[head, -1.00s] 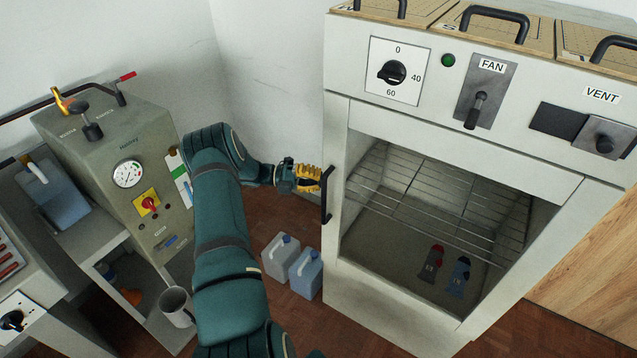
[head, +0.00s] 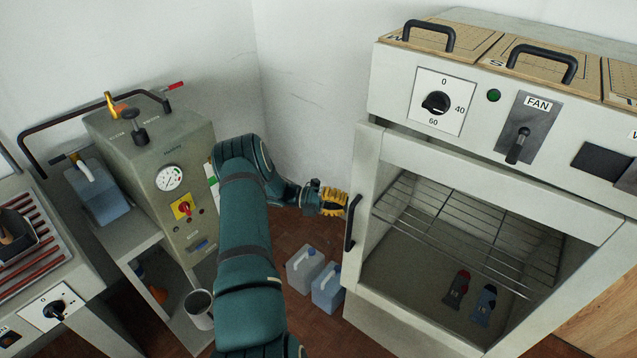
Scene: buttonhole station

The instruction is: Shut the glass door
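The glass door (head: 480,175) is on the front of the white cabinet at right, with a pale frame around a clear pane. Its left edge looks slightly out from the cabinet front, though the size of any gap is hard to tell. A black upright handle (head: 351,223) is on the door's left side. My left gripper (head: 340,203), with yellow fingers, is just left of the handle's upper end. Whether it touches the handle is unclear. Its finger opening is too small to judge. My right gripper is out of view.
Inside the cabinet are a wire shelf (head: 470,235) and two small bottles, one red-capped (head: 456,290), one blue-capped (head: 483,305). Two plastic jugs (head: 305,268) (head: 328,288) stand on the floor left of the cabinet. A grey-green machine (head: 150,165) stands at left.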

